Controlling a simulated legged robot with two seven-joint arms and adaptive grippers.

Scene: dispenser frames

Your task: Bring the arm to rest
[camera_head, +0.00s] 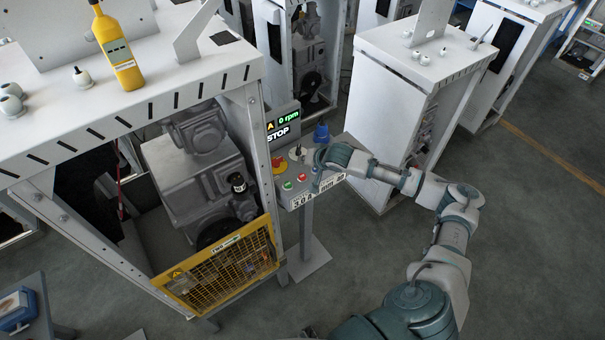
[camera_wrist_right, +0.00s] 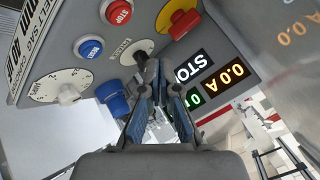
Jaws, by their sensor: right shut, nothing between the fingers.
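My right arm reaches in from the lower right in the head view, and its gripper (camera_head: 324,156) is at the control panel (camera_head: 338,143) on a post. In the wrist view the right gripper (camera_wrist_right: 157,78) is shut with nothing between its fingers. Its tips are close to a small dark selector switch (camera_wrist_right: 140,57) on a light plate; I cannot tell whether they touch it. My left gripper is not in view.
A machine frame (camera_head: 258,150) stands left, a white cabinet (camera_head: 385,95) behind the arm. Floor at lower right is clear.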

